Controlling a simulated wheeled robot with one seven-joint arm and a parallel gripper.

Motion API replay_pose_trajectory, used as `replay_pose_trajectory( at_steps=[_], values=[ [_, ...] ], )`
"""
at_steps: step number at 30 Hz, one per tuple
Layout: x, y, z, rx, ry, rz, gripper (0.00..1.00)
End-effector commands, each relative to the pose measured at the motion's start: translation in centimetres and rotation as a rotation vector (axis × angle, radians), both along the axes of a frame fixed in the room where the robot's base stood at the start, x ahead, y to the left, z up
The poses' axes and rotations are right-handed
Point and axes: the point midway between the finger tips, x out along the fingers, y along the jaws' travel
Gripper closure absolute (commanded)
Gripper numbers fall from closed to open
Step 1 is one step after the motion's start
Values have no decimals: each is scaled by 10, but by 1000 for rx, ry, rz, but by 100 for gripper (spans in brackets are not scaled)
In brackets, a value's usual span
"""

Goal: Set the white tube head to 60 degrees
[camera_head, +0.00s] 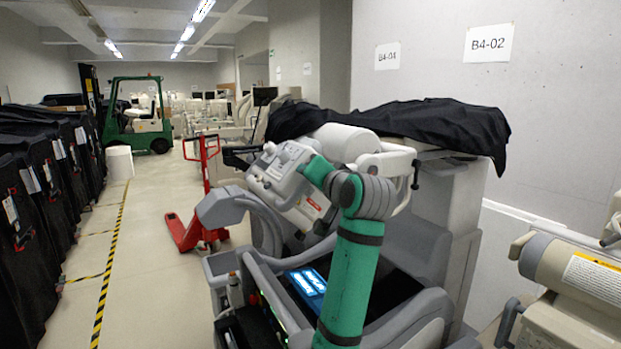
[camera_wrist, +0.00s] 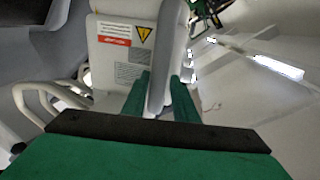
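The white tube head (camera_head: 287,177) is a boxy unit with a red label, in the middle of the head view. It is tilted on its support arm. In the wrist view its white face (camera_wrist: 118,70) with a red label and a yellow warning triangle fills the upper middle. A grey handle bar (camera_wrist: 161,75) runs down along its right side. My gripper (camera_wrist: 161,84) has its two green fingers on either side of this bar, close against it. In the head view my green arm reaches the tube head from the right, and the fingertips are mostly hidden.
The grey mobile unit (camera_head: 405,243) with a lit blue screen (camera_head: 308,281) stands below the tube head. A red pallet jack (camera_head: 205,190) stands behind left. Another beige machine (camera_head: 580,275) is at right.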

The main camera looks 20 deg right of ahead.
Motion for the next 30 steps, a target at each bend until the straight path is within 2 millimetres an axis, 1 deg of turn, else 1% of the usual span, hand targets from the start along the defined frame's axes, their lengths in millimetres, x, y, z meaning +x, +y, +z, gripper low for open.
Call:
replay_pose_trajectory(
  at_steps=[6, 10, 14, 18, 24, 27, 30],
  values=[
    [0, 0, -3, 1, 5, 1, 74],
    [-10, 0, -1, 1, 3, -1, 74],
    [-31, 0, 1, 1, 3, -2, 74],
    [-57, 3, 5, 0, 2, -1, 74],
    [-88, 6, 10, 0, 2, 1, 74],
    [-99, 5, 12, 1, 3, 0, 74],
    [-105, 4, 12, 1, 3, -2, 74]
  ],
)
